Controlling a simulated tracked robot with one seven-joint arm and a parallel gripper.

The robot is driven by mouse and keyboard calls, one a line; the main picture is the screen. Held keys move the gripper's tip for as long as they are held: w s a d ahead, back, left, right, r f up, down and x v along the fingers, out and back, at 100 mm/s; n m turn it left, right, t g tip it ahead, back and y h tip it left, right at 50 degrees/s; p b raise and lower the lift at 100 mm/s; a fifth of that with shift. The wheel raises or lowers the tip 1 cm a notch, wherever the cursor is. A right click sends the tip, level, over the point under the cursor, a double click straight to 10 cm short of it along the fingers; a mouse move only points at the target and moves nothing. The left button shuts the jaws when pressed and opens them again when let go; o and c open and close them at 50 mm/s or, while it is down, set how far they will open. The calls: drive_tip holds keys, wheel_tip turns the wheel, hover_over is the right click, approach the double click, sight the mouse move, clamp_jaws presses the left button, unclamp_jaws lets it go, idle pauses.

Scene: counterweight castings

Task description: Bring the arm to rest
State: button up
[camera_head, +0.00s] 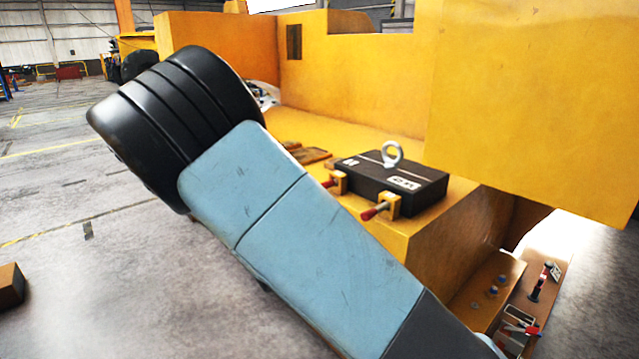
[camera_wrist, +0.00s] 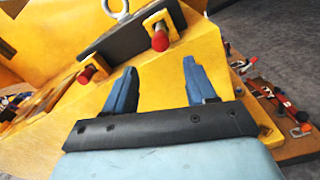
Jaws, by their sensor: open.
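My arm (camera_head: 310,240) crosses the body camera view from the lower right to the upper left, in light blue with a black ribbed joint at its upper end. My gripper (camera_wrist: 163,82) shows in the wrist view, its two blue fingers apart with nothing between them. It is in front of the yellow machine's face, below the two red-tipped pins. In the body camera view the gripper itself cannot be seen.
A dark casting (camera_head: 415,190) with a ring bolt (camera_head: 392,153) lies on the yellow machine's ledge (camera_head: 345,125), beside red-tipped pins (camera_head: 376,211). A yellow block (camera_head: 540,100) overhangs at right. A bench (camera_head: 545,290) holds tools. Open floor (camera_head: 60,200) lies left, with a brown box (camera_head: 10,287).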

sight(364, 217)
drive_tip(key=x, duration=1.2)
drive_tip(key=shift+d, duration=0.1)
